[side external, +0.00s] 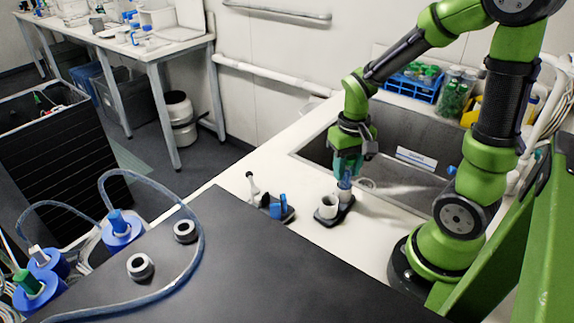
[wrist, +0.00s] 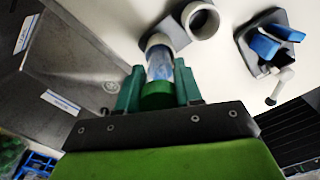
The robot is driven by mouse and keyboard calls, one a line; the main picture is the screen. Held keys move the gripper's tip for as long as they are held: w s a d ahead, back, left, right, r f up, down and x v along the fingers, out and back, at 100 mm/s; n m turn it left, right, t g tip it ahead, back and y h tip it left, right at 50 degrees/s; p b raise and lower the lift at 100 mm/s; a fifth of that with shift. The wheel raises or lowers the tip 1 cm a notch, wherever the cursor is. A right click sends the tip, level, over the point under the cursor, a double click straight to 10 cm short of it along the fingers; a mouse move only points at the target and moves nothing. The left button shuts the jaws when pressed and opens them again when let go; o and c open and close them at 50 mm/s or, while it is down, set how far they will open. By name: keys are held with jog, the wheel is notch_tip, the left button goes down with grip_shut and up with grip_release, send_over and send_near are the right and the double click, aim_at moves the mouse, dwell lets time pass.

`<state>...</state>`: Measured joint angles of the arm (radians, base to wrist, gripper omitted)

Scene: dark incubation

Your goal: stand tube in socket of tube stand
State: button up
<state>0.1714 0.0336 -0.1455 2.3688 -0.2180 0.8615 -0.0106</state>
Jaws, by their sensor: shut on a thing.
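The tube (wrist: 160,66) is clear and bluish with a green cap (wrist: 158,95). In the wrist view my gripper (wrist: 158,88) is shut on it near the cap. The side view shows the tube (side external: 344,184) pointing down below my gripper (side external: 347,163), over the far end of the dark tube stand (side external: 335,218). In the wrist view its lower end meets a pale socket ring (wrist: 158,41); I cannot tell how deep it sits. The stand's other, wider white socket (wrist: 201,19) is beside it and looks empty; it also shows in the side view (side external: 328,206).
A second dark holder (side external: 288,214) with a blue piece (side external: 276,210) and a white-tipped item (side external: 253,187) stands left of the stand. A sink (side external: 400,175) lies behind and to the right. A black worktop (side external: 250,265) is in front.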

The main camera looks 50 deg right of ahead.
jog(key=shift+f, duration=0.35)
jog(key=shift+f, duration=0.25)
dwell(0.3)
jog(key=o, duration=1.1)
jog(key=shift+c, duration=0.5)
jog(key=shift+r, duration=3.05)
